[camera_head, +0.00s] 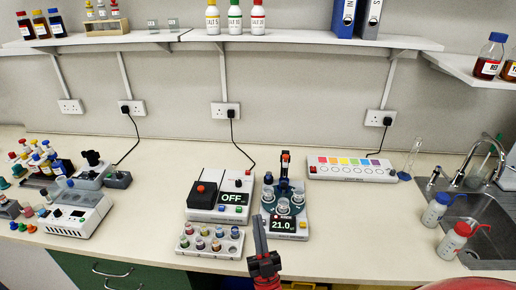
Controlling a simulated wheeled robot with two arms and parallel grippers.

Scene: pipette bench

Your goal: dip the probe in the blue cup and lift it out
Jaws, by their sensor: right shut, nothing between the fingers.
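My right gripper (259,222) reaches in from the bottom centre, with its dark fingers pointing up the picture. It is shut and empty, just left of the instrument with the 21.0 display (284,224). A dark blue holder (270,207) on that instrument carries clear cups (283,206). A dark upright part with an orange top (285,156) stands behind the cups; I cannot tell for sure whether it is the probe. Which cup is the blue one is too small to tell. My left gripper is not in view.
A white box reading OFF (234,197) and a rack of several small vials (209,253) stand left of my gripper. A strip with coloured squares (351,169) lies behind right. Wash bottles (453,241) stand by the sink (489,238). The counter between the instrument and bottles is clear.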

